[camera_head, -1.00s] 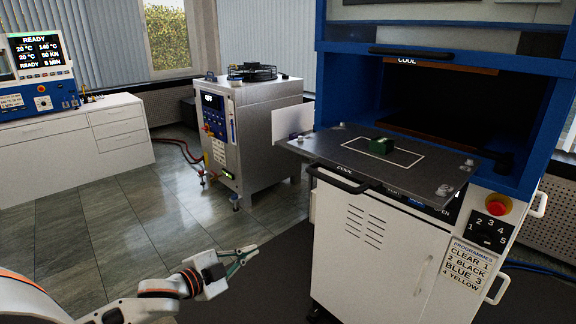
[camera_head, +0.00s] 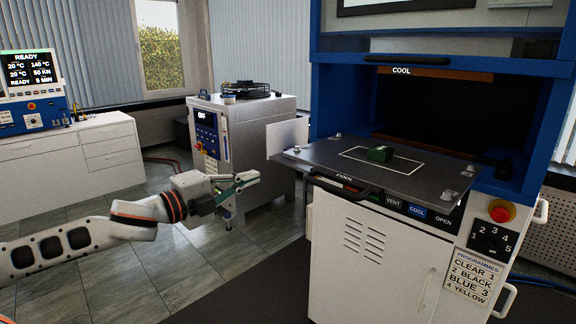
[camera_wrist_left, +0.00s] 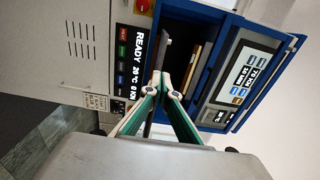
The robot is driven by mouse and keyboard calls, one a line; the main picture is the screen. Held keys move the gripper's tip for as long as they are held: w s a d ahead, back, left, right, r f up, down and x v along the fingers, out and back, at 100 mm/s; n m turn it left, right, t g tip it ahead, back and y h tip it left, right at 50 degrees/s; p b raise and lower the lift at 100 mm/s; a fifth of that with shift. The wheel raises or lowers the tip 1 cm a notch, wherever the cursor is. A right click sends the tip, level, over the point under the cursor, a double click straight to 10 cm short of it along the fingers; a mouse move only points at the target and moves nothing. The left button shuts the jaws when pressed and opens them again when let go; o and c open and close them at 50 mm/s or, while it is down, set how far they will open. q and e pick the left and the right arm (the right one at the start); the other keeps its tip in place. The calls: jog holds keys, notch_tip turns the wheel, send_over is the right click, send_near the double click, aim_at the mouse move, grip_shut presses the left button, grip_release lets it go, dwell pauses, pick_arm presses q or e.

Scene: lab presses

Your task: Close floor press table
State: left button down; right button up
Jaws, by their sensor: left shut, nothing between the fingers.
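The floor press table (camera_head: 322,153) is a dark metal plate, pulled out in front of the blue press opening. My right gripper is not in view.
The white press cabinet (camera_head: 365,260) stands below the table, with a red stop button (camera_head: 501,211) and a dial at its right. A grey metal unit (camera_head: 262,135) stands behind my left gripper. Floor is open at the left.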

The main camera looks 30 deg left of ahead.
pick_arm(q)
jog(key=p+x, duration=0.2)
jog(key=x, duration=1)
jog(key=shift+w+d, duration=0.2)
jog(key=shift+w, duration=0.15)
jog(key=shift+f, duration=0.1)
